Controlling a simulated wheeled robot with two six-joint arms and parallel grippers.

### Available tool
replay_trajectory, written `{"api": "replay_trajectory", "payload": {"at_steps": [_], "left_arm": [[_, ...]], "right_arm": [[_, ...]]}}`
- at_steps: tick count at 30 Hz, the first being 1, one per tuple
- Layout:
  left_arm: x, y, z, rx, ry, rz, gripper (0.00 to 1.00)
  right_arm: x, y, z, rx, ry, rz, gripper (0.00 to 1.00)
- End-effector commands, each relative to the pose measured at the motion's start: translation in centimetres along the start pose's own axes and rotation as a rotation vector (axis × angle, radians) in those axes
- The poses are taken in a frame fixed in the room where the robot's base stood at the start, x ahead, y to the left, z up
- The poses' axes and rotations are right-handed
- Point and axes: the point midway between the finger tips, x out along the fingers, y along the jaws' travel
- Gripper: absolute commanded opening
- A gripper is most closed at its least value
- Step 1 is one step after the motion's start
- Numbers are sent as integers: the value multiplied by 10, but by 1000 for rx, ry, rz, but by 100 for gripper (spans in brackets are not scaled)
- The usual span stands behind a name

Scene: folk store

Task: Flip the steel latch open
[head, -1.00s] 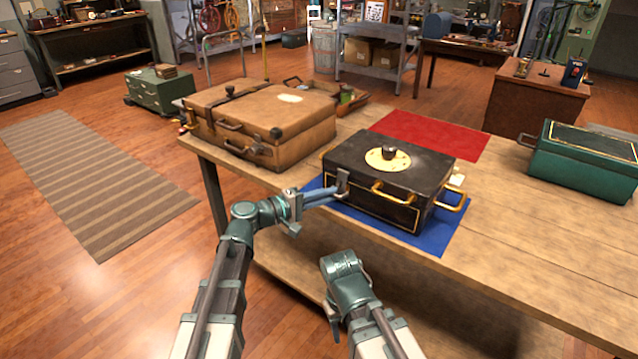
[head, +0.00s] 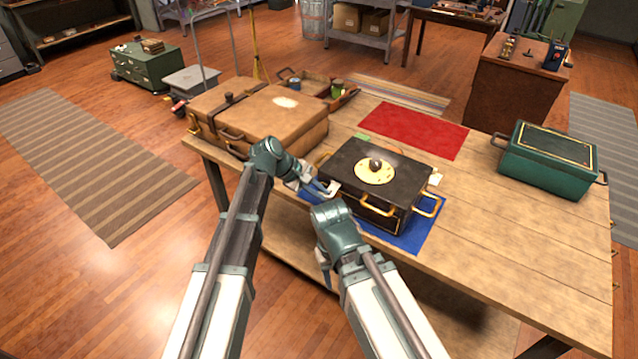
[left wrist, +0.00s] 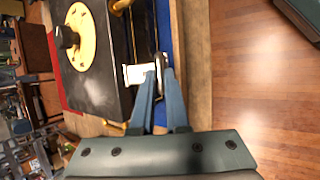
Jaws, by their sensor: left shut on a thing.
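A black box (head: 399,172) with gold trim and a round brass plate with a dark knob stands on a blue mat (head: 413,238). The steel latch (head: 331,187) is at the box's front left and juts outward from it; in the left wrist view it shows as a pale plate (left wrist: 138,73) beside the fingertips. My left gripper (head: 322,189) is shut on the latch, its two blue fingers (left wrist: 160,72) close together. My right arm is low in front of the table; its gripper (head: 326,272) is mostly hidden behind the arm.
A brown suitcase (head: 262,118) stands left of the box, close to my left arm. A red mat (head: 414,130) lies behind the box, and a green case (head: 547,160) stands at the right. Bare wood is free between the box and the green case.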

Motion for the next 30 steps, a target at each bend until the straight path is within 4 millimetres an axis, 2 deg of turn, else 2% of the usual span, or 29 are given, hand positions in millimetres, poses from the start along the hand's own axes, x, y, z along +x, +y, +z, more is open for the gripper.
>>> {"api": "replay_trajectory", "payload": {"at_steps": [1, 9, 18, 30], "left_arm": [[-6, 10, 2, -11, -4, -33, 0], [-10, 17, 4, -76, -5, -188, 0], [-12, 20, 6, -112, -5, -273, 0], [-12, 20, 6, -119, -4, -289, 0]], "right_arm": [[-14, 1, 1, 0, 0, 0, 49], [-35, 3, 2, 0, 0, 0, 49], [-45, 4, 3, 0, 0, 0, 49], [-46, 4, 3, 0, 0, 0, 49]]}}
